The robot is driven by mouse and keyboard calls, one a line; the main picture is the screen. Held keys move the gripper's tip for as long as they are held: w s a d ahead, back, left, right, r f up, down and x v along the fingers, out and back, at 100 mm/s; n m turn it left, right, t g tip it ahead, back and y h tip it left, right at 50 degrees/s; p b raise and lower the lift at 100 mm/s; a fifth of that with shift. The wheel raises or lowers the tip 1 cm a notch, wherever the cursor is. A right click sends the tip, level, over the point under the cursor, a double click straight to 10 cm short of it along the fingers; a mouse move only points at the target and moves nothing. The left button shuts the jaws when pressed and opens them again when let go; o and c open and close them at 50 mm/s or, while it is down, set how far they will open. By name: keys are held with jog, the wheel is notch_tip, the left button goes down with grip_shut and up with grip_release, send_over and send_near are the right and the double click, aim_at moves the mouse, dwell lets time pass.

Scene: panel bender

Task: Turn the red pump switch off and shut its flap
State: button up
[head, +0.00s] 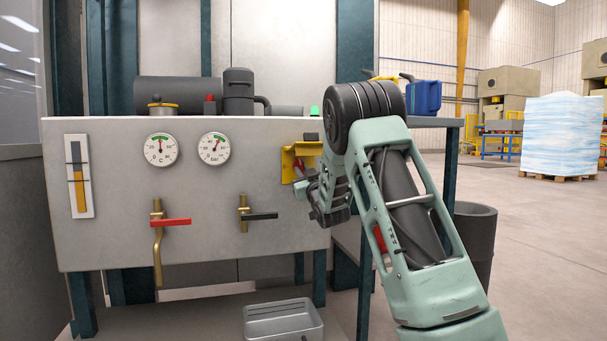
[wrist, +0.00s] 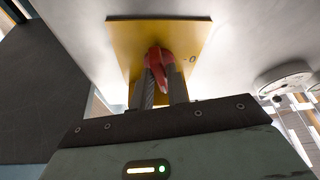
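The red pump switch (wrist: 160,62) sits on a yellow plate (wrist: 190,40) in the wrist view. In the head view the yellow switch housing (head: 288,163) is at the right end of the grey panel, partly hidden by my arm. My gripper (wrist: 161,78) has one grey finger on each side of the red handle, which shows between them; the fingers look closed on it. In the head view my gripper (head: 303,178) is at the housing's lower right. A yellow piece (head: 309,148) stands out at the housing's top; I cannot tell clearly whether it is the flap.
Two gauges (head: 161,149), a red-handled valve (head: 176,222) and a black-handled valve (head: 262,216) are on the panel, left of the switch. A grey crate (head: 284,322) lies below. A dark bin (head: 474,240) stands right of my arm.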

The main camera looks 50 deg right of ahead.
grip_shut()
jog(key=shift+n, duration=0.3)
jog(key=n+y, duration=0.1)
jog(key=n, duration=0.1)
jog(key=n+y+p, duration=0.1)
jog(key=n, duration=0.2)
jog(key=shift+s+d+r+y, duration=0.15)
jog(key=shift+y, duration=0.25)
jog(key=shift+d+n+y+p, duration=0.1)
jog(key=shift+n+y+p, duration=0.5)
jog(key=shift+n, duration=1.5)
jog(key=shift+y, duration=0.4)
jog(key=o, duration=0.5)
grip_release()
jog(key=shift+o, duration=0.2)
jog(key=shift+s, duration=0.1)
